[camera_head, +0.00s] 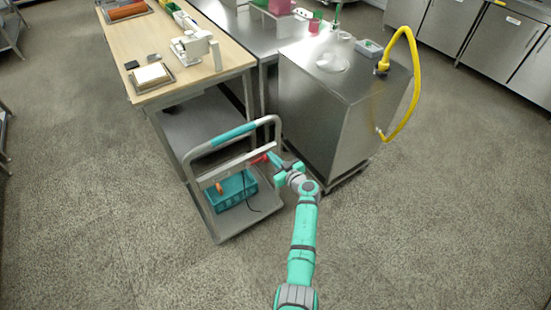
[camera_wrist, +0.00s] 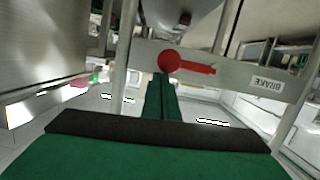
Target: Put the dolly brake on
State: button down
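The dolly (camera_head: 262,205) is a grey flat platform with an upright handle frame and a turquoise grip. A red brake lever (camera_head: 260,159) is on the frame's crossbar. In the wrist view the brake lever (camera_wrist: 194,67) has a round hub at left and an arm pointing right, roughly level. A "BRAKE" label (camera_wrist: 268,82) is on the crossbar to its right. My gripper (camera_head: 274,163) is beside the right end of the lever. In the wrist view my gripper (camera_wrist: 162,77) has its two green fingers together, tips just below the hub. Contact cannot be told.
A teal crate (camera_head: 230,192) sits on the dolly platform, with an orange item near its top. A steel cabinet (camera_head: 320,110) with a yellow hose (camera_head: 412,70) stands close to the right. A wooden-topped table (camera_head: 150,45) is behind the dolly. The floor in front is clear.

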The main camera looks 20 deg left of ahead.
jog(key=s+d+r, duration=0.5)
jog(key=d+r, duration=0.1)
jog(key=d, duration=0.2)
jog(key=shift+d, duration=0.3)
dwell(0.4)
jog(key=s+d+r+m+t, duration=0.15)
jog(key=s+m+t, duration=0.4)
jog(key=s, duration=1.35)
jog(key=s+d+r+m+h, duration=0.2)
jog(key=s+d+h, duration=0.2)
jog(key=s, duration=0.6)
jog(key=s+d+r+m+h, duration=0.2)
jog(key=s+d+h, duration=0.2)
jog(key=s+d, duration=0.3)
jog(key=s+d+r+m+h, duration=0.2)
jog(key=s+d+h, duration=0.2)
jog(key=s, duration=1.1)
jog(key=shift+d+r, duration=0.4)
jog(key=shift+d, duration=0.85)
jog(key=shift+t, duration=0.25)
